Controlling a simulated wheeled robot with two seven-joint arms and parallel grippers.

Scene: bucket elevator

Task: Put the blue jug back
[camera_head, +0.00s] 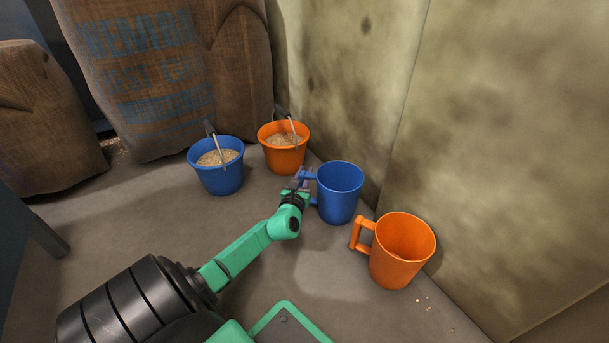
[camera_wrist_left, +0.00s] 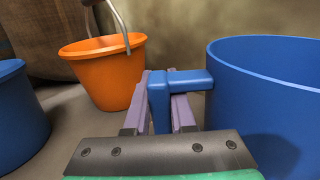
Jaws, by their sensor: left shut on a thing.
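The blue jug (camera_head: 341,194) stands upright by the wall, and its inside looks empty from the head view. Its handle is on the left side. My left gripper (camera_head: 303,180) is shut on that handle. In the left wrist view, the jaws of my left gripper (camera_wrist_left: 160,103) sit on both sides of the blue handle, and the jug (camera_wrist_left: 262,95) fills the right side. I cannot tell whether the jug touches the floor. My right gripper does not show in either view.
An orange jug (camera_head: 400,252) stands close on the right of the blue one, its handle facing left. An orange bucket (camera_head: 284,150) and a blue bucket (camera_head: 219,172), both holding grain, stand behind left. Sacks (camera_head: 140,70) stand at the back. Floor at left is clear.

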